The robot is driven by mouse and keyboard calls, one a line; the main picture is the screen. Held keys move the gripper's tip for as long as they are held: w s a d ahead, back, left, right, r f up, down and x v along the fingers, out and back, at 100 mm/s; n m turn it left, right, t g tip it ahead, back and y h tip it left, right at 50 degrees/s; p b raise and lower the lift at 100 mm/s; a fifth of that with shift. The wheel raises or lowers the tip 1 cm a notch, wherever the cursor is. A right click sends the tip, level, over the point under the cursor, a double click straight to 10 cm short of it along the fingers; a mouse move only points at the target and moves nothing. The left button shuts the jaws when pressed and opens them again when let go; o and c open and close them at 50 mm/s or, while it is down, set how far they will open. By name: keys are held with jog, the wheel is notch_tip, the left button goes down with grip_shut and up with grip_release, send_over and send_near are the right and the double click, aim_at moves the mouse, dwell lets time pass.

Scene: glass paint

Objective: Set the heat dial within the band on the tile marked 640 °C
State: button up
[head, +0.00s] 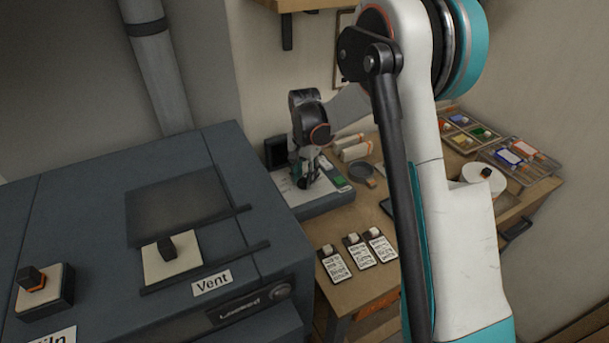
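My gripper (306,180) points down over the white top of a low grey unit (325,203) on the workbench. Its fingers are small and dark in this view, so I cannot tell whether they are open or shut, or whether they touch anything. No heat dial is clearly visible; one under the gripper would be hidden. Three small written tiles (361,253) lie in a row at the bench's front, each with a pale piece at its top. Their writing is too small to read, so I cannot tell which is marked 640 °C.
A big dark grey kiln cabinet (95,215) fills the left, with a black knob on a cream plate (172,258) near the "Vent" label (212,283). An orange-marked switch (44,290) sits left.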

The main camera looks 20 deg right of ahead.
jog(key=shift+c, duration=0.6)
grip_shut()
jog(key=shift+n, duration=0.3)
jog(key=shift+n+b, duration=0.65)
jog(key=shift+n, duration=1.95)
jog(key=shift+o, duration=0.6)
grip_release()
